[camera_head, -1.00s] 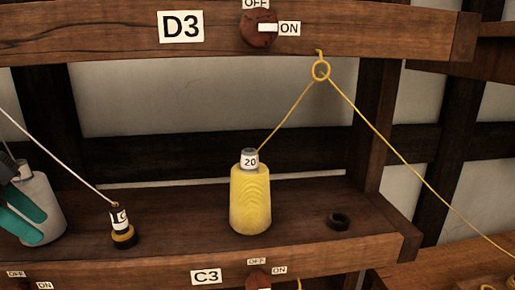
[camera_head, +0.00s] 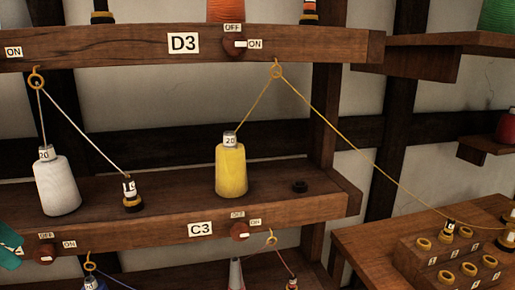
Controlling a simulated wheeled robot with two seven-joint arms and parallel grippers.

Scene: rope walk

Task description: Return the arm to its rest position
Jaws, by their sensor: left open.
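My left gripper (camera_head: 9,255) shows only in part at the left edge, with teal fingers. It is open, and I see nothing between the fingers. It is below and left of a white thread cone (camera_head: 57,187) on the middle shelf. A yellow cone (camera_head: 230,170) labelled 20 stands further right on that shelf. Its yellow thread runs up through a yellow ring (camera_head: 276,70) and down to the right. A small bobbin (camera_head: 131,196) holds the end of the white thread. My right gripper is not in view.
The wooden shelf edges (camera_head: 290,212) carry labels D3 and C3 with red ON/OFF knobs (camera_head: 235,44). At right, a wooden rack (camera_head: 412,262) holds several yellow-ringed sockets and a bobbin. Taut threads cross the space ahead.

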